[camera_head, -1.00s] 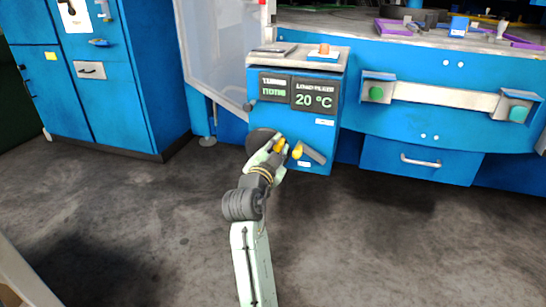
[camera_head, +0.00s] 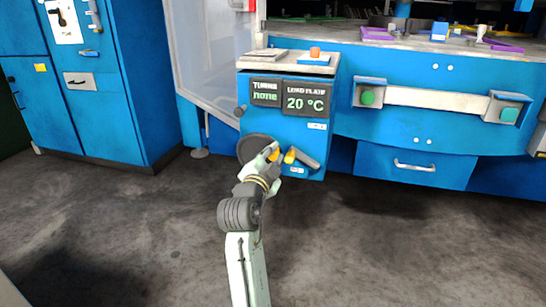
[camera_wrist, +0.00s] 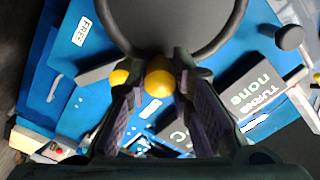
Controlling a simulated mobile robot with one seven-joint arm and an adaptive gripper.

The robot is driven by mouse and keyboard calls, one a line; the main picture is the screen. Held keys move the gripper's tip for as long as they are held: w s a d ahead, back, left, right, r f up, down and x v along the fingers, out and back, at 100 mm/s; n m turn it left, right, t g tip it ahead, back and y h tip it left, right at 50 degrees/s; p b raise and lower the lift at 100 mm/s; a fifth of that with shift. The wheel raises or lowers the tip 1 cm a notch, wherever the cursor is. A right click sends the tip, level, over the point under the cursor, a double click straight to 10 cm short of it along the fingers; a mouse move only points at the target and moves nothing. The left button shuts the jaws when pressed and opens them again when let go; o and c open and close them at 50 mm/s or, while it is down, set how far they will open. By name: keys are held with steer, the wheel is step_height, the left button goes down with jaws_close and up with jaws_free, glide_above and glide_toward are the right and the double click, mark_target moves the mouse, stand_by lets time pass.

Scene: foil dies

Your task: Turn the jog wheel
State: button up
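The jog wheel (camera_head: 254,148) is a dark grey disc on the front of the blue control box. It also fills the top of the wrist view (camera_wrist: 165,28). Its round yellow knob (camera_wrist: 160,82) sits between my fingertips. My gripper (camera_head: 271,155) reaches up to the wheel's lower right. In the wrist view my gripper (camera_wrist: 160,76) has a finger close on each side of the knob and looks shut on it; fine contact is hard to see. The box's screen (camera_head: 266,93) reads "TURNS none".
A grey lever (camera_head: 307,161) with a yellow tip sits just right of the wheel, close to my fingers. A second screen (camera_head: 307,99) reads 20 °C. Blue cabinets (camera_head: 85,110) stand left. A drawer (camera_head: 414,166) is right. The floor in front is clear.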

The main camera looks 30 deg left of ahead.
steer(key=o, duration=0.5)
steer(key=shift+c, duration=0.2)
